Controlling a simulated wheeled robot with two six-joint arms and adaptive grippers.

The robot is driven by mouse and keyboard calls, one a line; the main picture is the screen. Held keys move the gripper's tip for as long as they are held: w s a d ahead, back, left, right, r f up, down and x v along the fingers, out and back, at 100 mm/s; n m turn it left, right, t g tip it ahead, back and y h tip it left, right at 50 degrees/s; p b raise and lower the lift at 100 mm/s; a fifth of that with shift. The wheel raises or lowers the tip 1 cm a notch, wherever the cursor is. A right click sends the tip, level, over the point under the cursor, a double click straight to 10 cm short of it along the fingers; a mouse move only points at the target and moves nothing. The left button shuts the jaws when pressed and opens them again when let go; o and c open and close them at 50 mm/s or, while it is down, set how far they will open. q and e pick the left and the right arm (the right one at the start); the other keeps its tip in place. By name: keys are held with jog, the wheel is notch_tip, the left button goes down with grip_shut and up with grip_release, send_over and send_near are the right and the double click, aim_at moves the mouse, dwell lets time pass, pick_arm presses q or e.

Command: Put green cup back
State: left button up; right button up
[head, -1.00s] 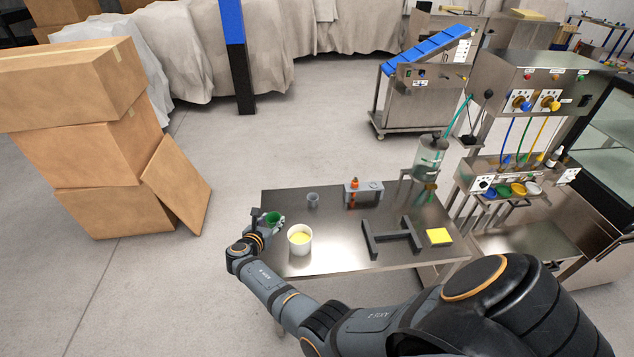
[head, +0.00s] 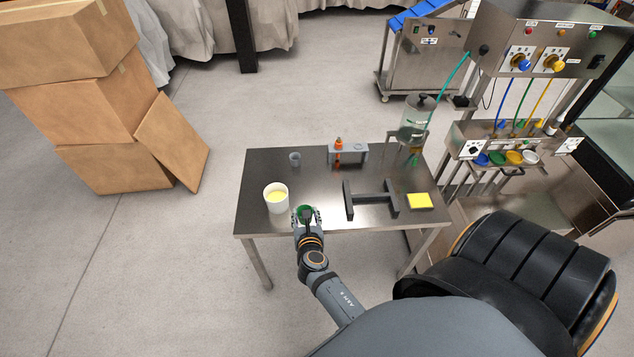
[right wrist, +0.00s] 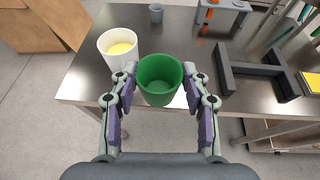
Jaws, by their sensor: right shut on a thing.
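The green cup (right wrist: 160,78) is between the fingers of my right gripper (right wrist: 161,88), which is shut on it. The cup is upright and looks empty in the right wrist view. In the head view the green cup (head: 305,211) and my right gripper (head: 306,216) are at the front edge of the steel table (head: 320,215), just right of the white container. My left gripper is not in view.
On the table are a white container (head: 276,199) with yellow contents, a small grey cup (head: 294,158), a grey holder (head: 348,150), a dark H-shaped frame (head: 370,199) and a yellow pad (head: 420,201). A machine shelf (head: 515,170) with several colored cups stands at right.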

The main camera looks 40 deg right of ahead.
jog(key=b+x, duration=0.1)
jog(key=x, duration=0.1)
jog(key=shift+w+f, duration=0.2)
jog(key=shift+f, duration=0.05)
jog(key=w+d+f+b, duration=0.7)
jog(key=f+b, duration=0.1)
jog(key=b, duration=0.1)
jog(key=shift+w+d, duration=0.25)
jog(key=shift+w, duration=0.15)
jog(key=shift+w+d+b, duration=0.1)
jog(key=shift+w+b, duration=0.05)
jog(key=shift+b, duration=0.15)
jog(key=f+b, duration=0.2)
jog(key=b, duration=0.1)
jog(key=f+b, duration=0.1)
jog(key=f, duration=0.1)
jog(key=shift+w+d+f+b, duration=0.1)
jog(key=shift+w+d+b, duration=0.2)
jog(key=o, duration=0.8)
jog(key=shift+s, duration=0.1)
jog(key=o, duration=0.4)
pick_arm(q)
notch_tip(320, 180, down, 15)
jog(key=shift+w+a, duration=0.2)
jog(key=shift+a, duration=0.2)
pick_arm(e)
jog(key=shift+o, duration=0.2)
